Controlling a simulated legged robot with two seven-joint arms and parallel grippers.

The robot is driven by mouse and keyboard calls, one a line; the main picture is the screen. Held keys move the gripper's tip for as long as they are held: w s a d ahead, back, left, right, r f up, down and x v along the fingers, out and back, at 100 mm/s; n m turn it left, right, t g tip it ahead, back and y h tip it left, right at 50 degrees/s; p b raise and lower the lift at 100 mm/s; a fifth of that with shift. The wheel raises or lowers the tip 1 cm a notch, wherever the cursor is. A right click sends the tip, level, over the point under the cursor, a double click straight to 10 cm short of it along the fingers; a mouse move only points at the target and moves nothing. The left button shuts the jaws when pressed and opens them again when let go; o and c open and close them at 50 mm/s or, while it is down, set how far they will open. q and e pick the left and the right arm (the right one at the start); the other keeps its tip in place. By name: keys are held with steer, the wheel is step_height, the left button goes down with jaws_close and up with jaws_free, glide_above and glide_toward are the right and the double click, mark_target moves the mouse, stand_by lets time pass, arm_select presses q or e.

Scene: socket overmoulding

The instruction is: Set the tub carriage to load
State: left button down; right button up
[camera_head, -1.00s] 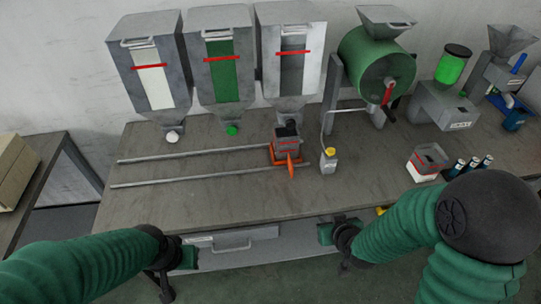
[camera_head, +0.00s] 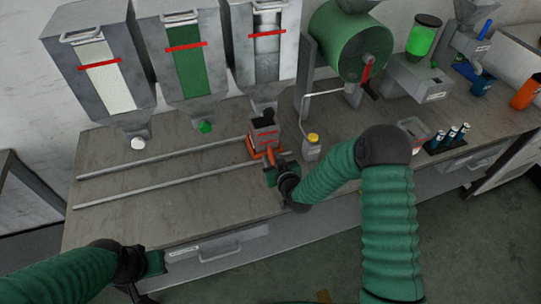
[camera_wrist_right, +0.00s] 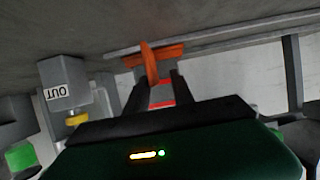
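The orange tub carriage (camera_head: 254,152) stands at the right end of two rails, below the third hopper. It bears a grey tub (camera_head: 263,133) with a red line and dark contents. My right gripper (camera_head: 272,170) is at the carriage's front, by its orange handle. In the right wrist view the two dark fingers (camera_wrist_right: 159,76) are apart, with the upright orange handle (camera_wrist_right: 149,62) between or just beyond their tips; contact cannot be told. My left gripper (camera_head: 152,264) is low at the left, by the bench's front edge, away from the carriage; its finger opening is unclear.
Two parallel rails (camera_head: 160,158) run left across the bench (camera_head: 125,215), clear of objects. Three hoppers (camera_head: 185,55) hang behind. A green drum machine (camera_head: 350,45) stands farther right.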

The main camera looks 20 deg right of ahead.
steer(key=shift+w+f, duration=0.15)
steer(key=shift+w, duration=0.45)
steer(key=shift+w+d+f, duration=0.1)
steer(key=shift+w+f, duration=0.05)
steer(key=shift+w, duration=0.15)
steer(key=shift+w+d+f, duration=0.15)
steer(key=shift+d, duration=0.1)
steer(key=shift+w+d+f, duration=0.1)
steer(key=shift+d+f, duration=0.05)
steer(key=shift+d, duration=0.3)
steer(key=shift+c, duration=0.7)
steer(key=shift+a, duration=0.15)
steer(key=shift+c, duration=1.2)
steer(key=shift+a, duration=0.2)
steer(key=shift+c, duration=1.1)
steer(key=shift+a, duration=0.2)
jaws_close()
arm_select(q)
steer(key=shift+s+d, duration=0.15)
